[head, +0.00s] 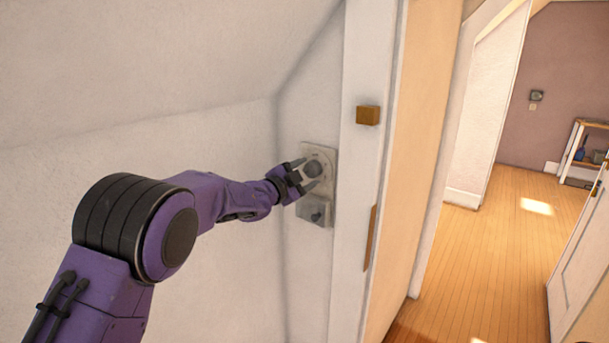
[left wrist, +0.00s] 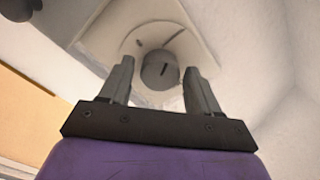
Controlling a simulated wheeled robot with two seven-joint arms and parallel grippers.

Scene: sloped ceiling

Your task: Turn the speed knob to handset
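The speed knob (head: 313,168) is a round grey knob on a pale plate (head: 326,155) fixed to the white wall. In the left wrist view the knob (left wrist: 161,70) shows a dark slot-like mark on its face, and a short dark line shows on the plate (left wrist: 205,22) around it. I cannot read any label. My left gripper (head: 309,175) is at the knob. In the left wrist view its two fingers (left wrist: 160,80) are apart, one on each side of the knob, with gaps between. My right gripper is not in view.
A second grey control (head: 316,214) sits on a box just below the plate. A white door frame (head: 362,190) with a wooden block (head: 367,115) stands close on the right. Beyond it is a room with an open wooden floor (head: 490,260) and a shelf (head: 578,150).

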